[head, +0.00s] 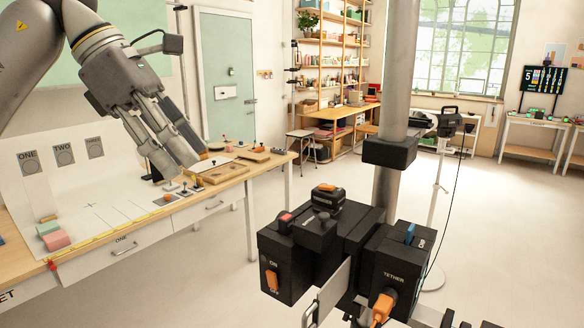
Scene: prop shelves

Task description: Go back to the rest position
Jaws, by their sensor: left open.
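My left gripper (176,150) comes in from the upper left on a grey arm. It is raised above the workbench (226,186), with its dark fingers pointing down and to the right. The fingers are open and I see nothing held between them. My right gripper is not in view.
The bench carries wooden trays (220,174), a pink block (56,240) and a green block (48,228) before a white panel labelled ONE and TWO. A stool (300,146) and shelves (330,60) stand at the back.

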